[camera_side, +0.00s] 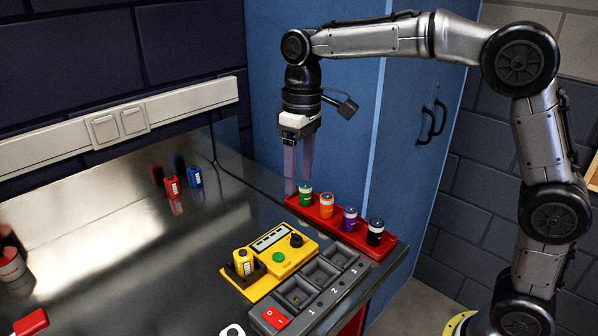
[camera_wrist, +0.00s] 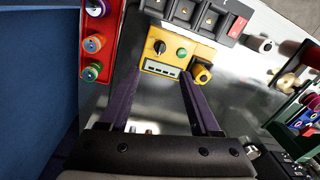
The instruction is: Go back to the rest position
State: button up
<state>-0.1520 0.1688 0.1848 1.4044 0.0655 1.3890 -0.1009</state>
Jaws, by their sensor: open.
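My gripper (camera_side: 299,172) hangs from the arm with its fingers pointing down, above the back edge of the bench near the green end of the red tray. In the wrist view its two purple fingers (camera_wrist: 158,95) are spread apart, with nothing between them. The gripper is open and empty. It is apart from the bench objects, as far as the views show.
A red tray (camera_side: 323,219) holds green, orange, purple and black batteries. Beside it are a yellow tester (camera_side: 289,268) with a yellow battery (camera_side: 243,262) and a grey numbered block (camera_side: 318,304). Red (camera_side: 172,187) and blue (camera_side: 194,177) batteries stand further left. Blue cabinets (camera_side: 345,120) stand behind.

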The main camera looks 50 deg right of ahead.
jog(key=shift+r, duration=0.1)
jog(key=s+d+r+m+t, duration=0.1)
jog(key=s+d+r+t, duration=0.15)
jog(key=s, duration=0.45)
jog(key=s+d+r+t, duration=0.1)
jog(key=s+d+r, duration=0.25)
jog(key=s, duration=0.25)
jog(key=s+d+f+m+t, duration=0.1)
jog(key=s+f+t, duration=0.1)
jog(key=s+f, duration=0.7)
jog(key=shift+s+d+m+h, duration=0.3)
jog(key=shift+s+m+h, duration=0.1)
jog(key=shift+s, duration=0.65)
